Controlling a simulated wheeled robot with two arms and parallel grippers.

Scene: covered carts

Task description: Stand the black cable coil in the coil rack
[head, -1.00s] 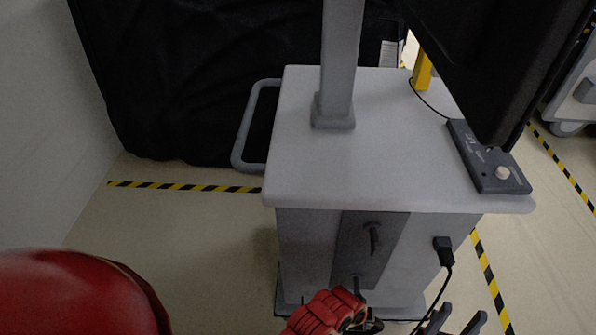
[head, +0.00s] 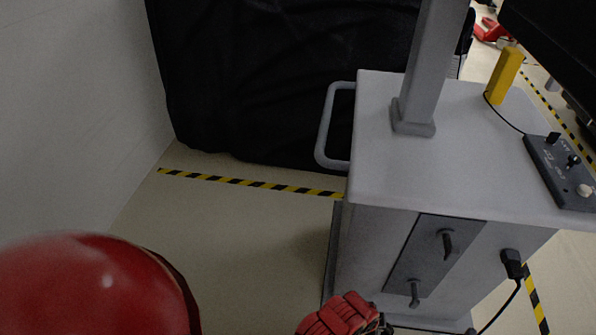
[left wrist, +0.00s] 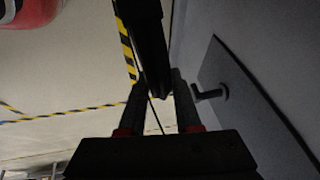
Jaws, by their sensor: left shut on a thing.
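My left gripper (left wrist: 159,88) shows in the left wrist view, its two dark fingers shut on a narrow black thing (left wrist: 148,38), seen edge-on, that fits the black cable coil. The coil's full shape is hidden. In the head view only my red left wrist (head: 342,317) shows at the bottom edge; the gripper's jaws and the coil cannot be made out there. My right gripper is not in view.
A grey cart (head: 455,178) with a post and two-peg side panel (head: 432,262) stands close to my left wrist. A black plug (head: 512,262) trails a cable. A black-covered cart (head: 255,80) stands behind. Floor (head: 240,235) left of the grey cart is clear.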

